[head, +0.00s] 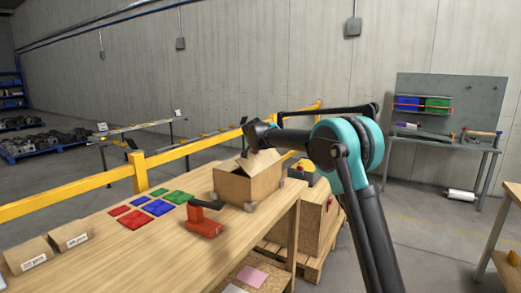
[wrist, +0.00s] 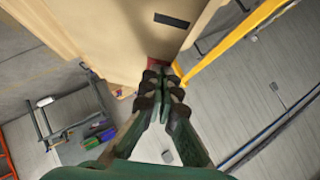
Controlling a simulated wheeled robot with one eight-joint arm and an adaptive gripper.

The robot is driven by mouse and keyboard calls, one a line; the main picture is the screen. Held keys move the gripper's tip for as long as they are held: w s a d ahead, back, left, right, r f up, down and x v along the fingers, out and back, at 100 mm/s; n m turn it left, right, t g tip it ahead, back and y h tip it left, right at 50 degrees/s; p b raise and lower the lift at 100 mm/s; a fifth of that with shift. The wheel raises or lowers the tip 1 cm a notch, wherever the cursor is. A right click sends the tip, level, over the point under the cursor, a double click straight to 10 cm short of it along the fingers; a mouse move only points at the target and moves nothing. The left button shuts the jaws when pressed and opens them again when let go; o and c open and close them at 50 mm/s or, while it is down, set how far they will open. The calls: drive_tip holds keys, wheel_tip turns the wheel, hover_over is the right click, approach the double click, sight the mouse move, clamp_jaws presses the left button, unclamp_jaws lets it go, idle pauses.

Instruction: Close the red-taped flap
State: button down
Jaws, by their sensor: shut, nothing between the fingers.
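An open cardboard box (head: 246,187) stands on the wooden table, with flaps (head: 261,160) raised at its top. No red tape can be made out on the flaps in the head view. In the wrist view, a cardboard panel (wrist: 110,35) with a dark strip fills the upper part, and a small red patch (wrist: 157,62) shows right at the fingertips. My gripper (wrist: 163,72) is shut and empty, its tips close to that patch; I cannot tell whether they touch it. In the head view, my wrist is just above the box, and the fingertips are not clear.
A red tool with a dark handle (head: 204,222) stands on the table (head: 130,255) in front of the box. Red, blue and green pads (head: 158,207) and small cartons (head: 70,235) lie to its left. A yellow rail (head: 75,203) runs behind the table.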

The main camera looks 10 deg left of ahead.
sight(251, 154)
drive_tip(key=a+f+n+h, duration=0.1)
drive_tip(key=w+a+f+n+g+h, duration=0.1)
drive_tip(key=f+h, duration=0.1)
drive_tip(key=shift+a, duration=0.4)
drive_tip(key=shift+w+a+f+n+g+h, duration=0.1)
drive_tip(key=shift+a+f+n+g+h, duration=0.3)
drive_tip(key=shift+f+g+h, duration=0.25)
drive_tip(key=shift+w+a+f+n+h, duration=0.15)
drive_tip(key=shift+f+n+h, duration=0.4)
drive_tip(key=shift+h, duration=0.5)
drive_tip(key=shift+g, duration=0.25)
